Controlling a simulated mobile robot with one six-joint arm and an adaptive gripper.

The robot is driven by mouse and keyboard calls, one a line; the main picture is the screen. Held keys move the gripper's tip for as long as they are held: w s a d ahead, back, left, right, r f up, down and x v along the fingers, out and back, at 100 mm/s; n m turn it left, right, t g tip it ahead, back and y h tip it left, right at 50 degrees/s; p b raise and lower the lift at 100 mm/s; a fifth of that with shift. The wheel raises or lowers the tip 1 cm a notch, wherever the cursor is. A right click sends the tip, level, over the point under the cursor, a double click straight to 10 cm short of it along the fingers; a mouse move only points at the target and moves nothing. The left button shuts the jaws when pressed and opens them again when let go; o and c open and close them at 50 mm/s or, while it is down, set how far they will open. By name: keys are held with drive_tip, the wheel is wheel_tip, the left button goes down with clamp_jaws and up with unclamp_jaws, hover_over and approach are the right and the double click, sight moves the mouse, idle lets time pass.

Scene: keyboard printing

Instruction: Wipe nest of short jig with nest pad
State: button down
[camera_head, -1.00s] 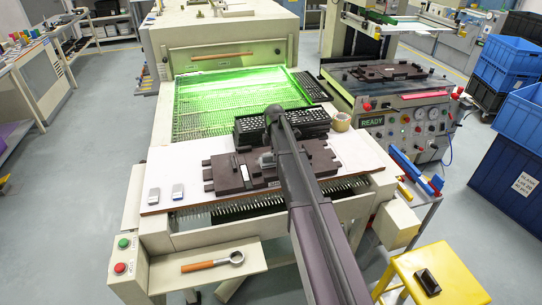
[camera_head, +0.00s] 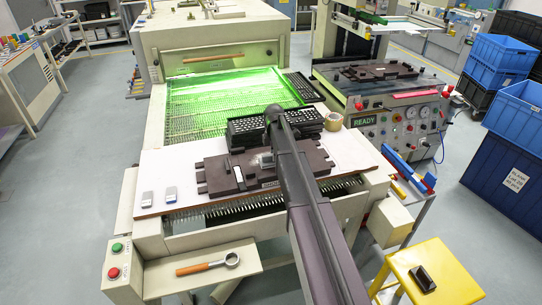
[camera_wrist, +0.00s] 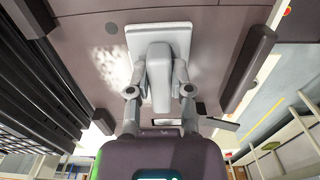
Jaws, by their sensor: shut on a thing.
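The short jig (camera_head: 225,173) is a dark brown notched plate lying on the white board, with a label on its front edge that seems to read SHORT. In the wrist view its brown face (camera_wrist: 215,40) fills the top. My gripper (camera_wrist: 160,70) is shut on the grey handle of the nest pad (camera_wrist: 158,32), whose pale flat plate lies at or very close to the jig's face; I cannot tell contact for certain. A whitish dusty patch (camera_wrist: 112,62) shows on the jig left of the pad. In the head view my arm hides most of the gripper.
Black key trays (camera_head: 245,128) stand behind the jig, with a tape roll (camera_head: 333,121) beside them. A ring-headed tool (camera_head: 208,263) lies on the front shelf. A yellow stool (camera_head: 450,270) stands right.

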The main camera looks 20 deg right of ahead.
drive_tip(key=shift+d, duration=0.15)
drive_tip(key=shift+d, duration=1.3)
drive_tip(key=shift+r, duration=0.15)
wheel_tip(320, 180, up, 8)
drive_tip(key=p, duration=0.8)
idle(0.6)
